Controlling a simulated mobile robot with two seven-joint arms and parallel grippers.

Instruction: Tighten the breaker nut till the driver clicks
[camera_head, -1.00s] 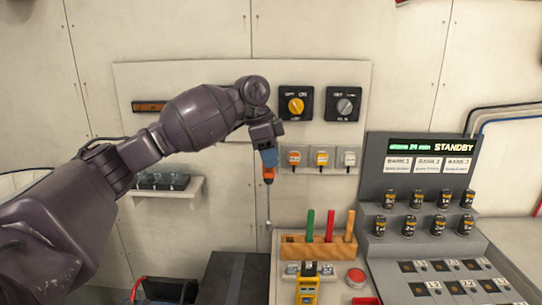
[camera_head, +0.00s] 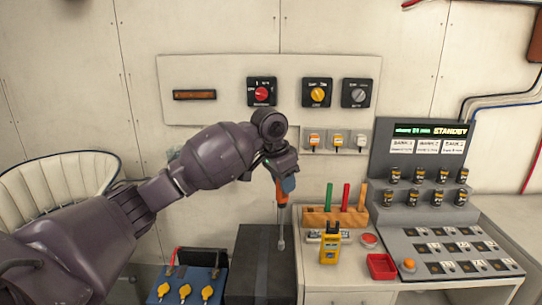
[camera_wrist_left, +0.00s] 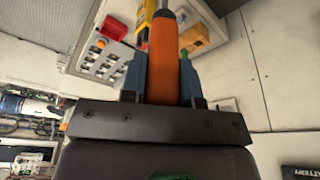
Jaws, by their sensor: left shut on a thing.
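My left gripper (camera_head: 284,187) is shut on the orange handle of a driver (camera_head: 282,213). The driver hangs upright with its metal shaft pointing down, in front of or over a dark box (camera_head: 250,275). I cannot tell whether its tip touches the box. In the left wrist view the orange handle (camera_wrist_left: 162,65) sits between the blue fingers (camera_wrist_left: 162,80). I cannot make out the breaker nut. My right gripper is not in view.
A wooden rack (camera_head: 318,217) with coloured handles, a yellow device (camera_head: 330,248) and a red tray (camera_head: 381,267) stand to the right. A console (camera_head: 432,225) is further right. A blue battery (camera_head: 190,277) is lower left. Rotary switches (camera_head: 317,92) are on the wall.

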